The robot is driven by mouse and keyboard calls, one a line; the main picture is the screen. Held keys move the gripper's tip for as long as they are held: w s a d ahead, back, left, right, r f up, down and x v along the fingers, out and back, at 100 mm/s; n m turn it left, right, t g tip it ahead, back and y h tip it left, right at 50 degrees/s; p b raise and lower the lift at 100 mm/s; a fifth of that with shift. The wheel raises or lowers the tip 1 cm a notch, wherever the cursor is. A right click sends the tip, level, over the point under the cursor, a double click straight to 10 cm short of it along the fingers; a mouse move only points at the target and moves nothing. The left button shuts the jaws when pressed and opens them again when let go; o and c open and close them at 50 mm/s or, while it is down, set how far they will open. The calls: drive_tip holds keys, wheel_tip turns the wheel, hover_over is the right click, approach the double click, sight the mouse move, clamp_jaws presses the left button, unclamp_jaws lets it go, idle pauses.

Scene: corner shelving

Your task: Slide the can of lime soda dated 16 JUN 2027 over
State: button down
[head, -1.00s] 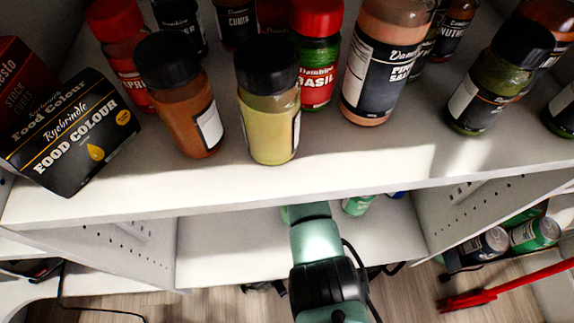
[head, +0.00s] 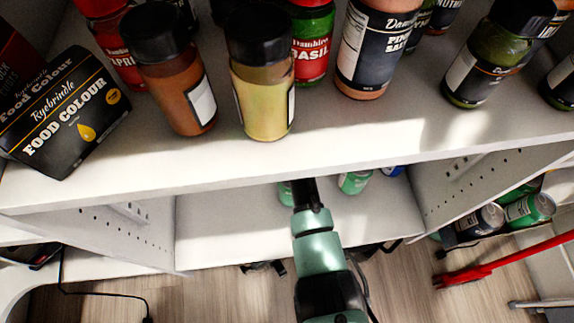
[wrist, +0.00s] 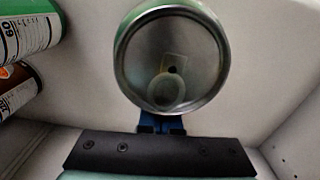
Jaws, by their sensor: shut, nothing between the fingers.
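In the wrist view a can (wrist: 172,60) fills the upper middle, its silver end with a pull tab facing the camera. My gripper (wrist: 162,124) is shut and empty, its blue fingertips at the can's lower edge; I cannot tell whether they touch. In the head view my arm reaches under the upper shelf, which hides the fingertips. A green can (head: 286,194) shows just left of the arm and another green can (head: 354,182) to its right. I cannot read a date on any can, nor tell which is the lime soda of 16 JUN 2027.
A green-labelled container (wrist: 25,37) and an orange-brown one (wrist: 20,90) are at the wrist view's left. The upper shelf (head: 330,153) with spice jars and a food colour box (head: 65,115) overhangs my arm. The lower shelf's front (head: 230,235) is clear. More cans (head: 530,208) stand right.

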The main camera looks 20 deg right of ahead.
drive_tip(key=shift+s+a+r+p, duration=0.1)
drive_tip(key=shift+s+r+p, duration=0.05)
drive_tip(key=shift+s+p, duration=0.2)
drive_tip(key=s+p, duration=0.2)
drive_tip(key=p, duration=0.1)
drive_tip(key=s+a+p, duration=0.1)
drive_tip(key=s+p, duration=0.5)
drive_tip(key=shift+a+p, duration=0.3)
drive_tip(key=shift+s+f, duration=0.2)
drive_tip(key=shift+s, duration=0.2)
wheel_tip(320, 180, up, 13)
drive_tip(key=p, duration=0.5)
drive_tip(key=shift+s, duration=0.1)
